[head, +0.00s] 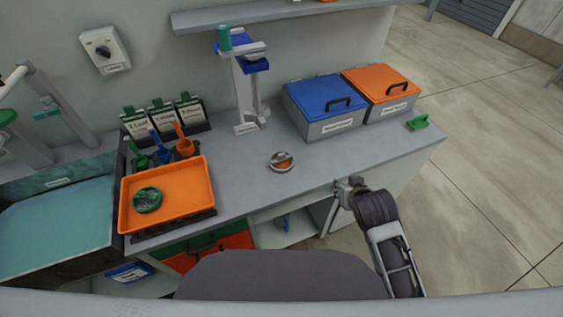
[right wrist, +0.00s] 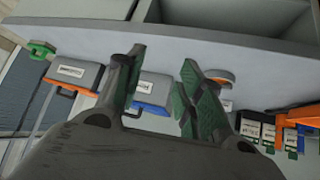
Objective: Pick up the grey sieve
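The grey sieve (head: 281,162) looks like the small round piece with a grey rim and orange inside, lying on the grey bench near the middle. In the right wrist view a grey and orange round piece (right wrist: 219,76) shows partly behind one finger and appears to be the same sieve. My right gripper (head: 345,190) is at the bench's front edge, right of the sieve and apart from it. In the right wrist view its fingers (right wrist: 163,60) are spread with nothing held between them. My left gripper is not in view.
An orange tray (head: 128,208) holding a round green piece (head: 147,199) stands left. Blue-lidded (head: 312,92) and orange-lidded (head: 378,80) boxes and a grey stand (head: 244,95) stand behind. A green piece (head: 417,123) lies at right. The bench around the sieve is clear.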

